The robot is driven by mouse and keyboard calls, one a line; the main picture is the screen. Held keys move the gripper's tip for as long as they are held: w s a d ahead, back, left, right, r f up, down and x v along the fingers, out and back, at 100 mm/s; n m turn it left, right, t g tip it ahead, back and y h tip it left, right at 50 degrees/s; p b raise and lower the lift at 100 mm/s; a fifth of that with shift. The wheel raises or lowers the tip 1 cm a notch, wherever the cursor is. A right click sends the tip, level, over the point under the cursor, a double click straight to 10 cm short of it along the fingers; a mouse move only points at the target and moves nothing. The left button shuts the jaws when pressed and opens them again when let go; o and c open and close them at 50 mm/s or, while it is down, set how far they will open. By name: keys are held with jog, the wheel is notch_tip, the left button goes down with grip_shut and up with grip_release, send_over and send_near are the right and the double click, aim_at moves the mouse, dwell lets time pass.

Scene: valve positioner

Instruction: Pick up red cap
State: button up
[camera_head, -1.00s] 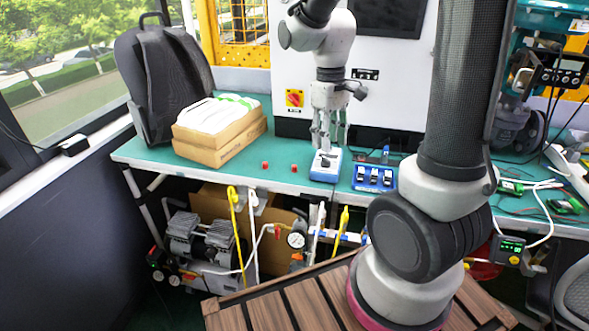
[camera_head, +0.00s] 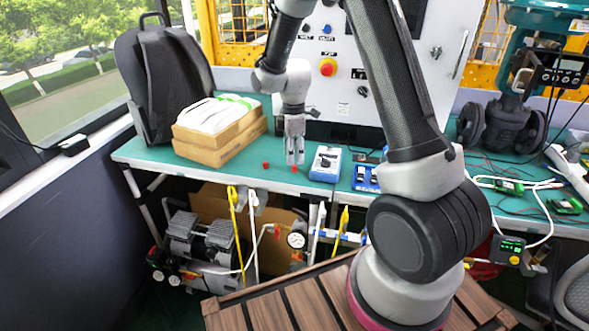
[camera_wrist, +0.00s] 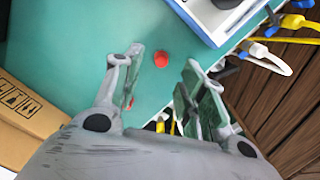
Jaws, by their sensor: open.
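Two small red caps lie on the green table top near its front edge. The right red cap (camera_head: 294,169) is just below my gripper (camera_head: 294,157). The left red cap (camera_head: 265,165) lies a little to its left. In the wrist view one red cap (camera_wrist: 161,59) shows whole in the gap between the fingertips of my gripper (camera_wrist: 164,70). The other red cap (camera_wrist: 130,103) is mostly hidden behind the left finger. My gripper is open, points down and holds nothing. Contact with a cap cannot be made out.
A blue-and-white device (camera_head: 325,162) stands right of the caps, with a blue switch block (camera_head: 366,178) beyond it. Cardboard boxes (camera_head: 218,143) are at the left, with a dark backpack (camera_head: 165,80) behind. The table's front edge (camera_head: 240,182) is close to the caps.

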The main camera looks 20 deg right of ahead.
aim_at(294, 166)
notch_tip(294, 166, down, 4)
jog(key=shift+f, duration=0.1)
jog(key=c, duration=0.7)
jog(key=shift+c, duration=0.2)
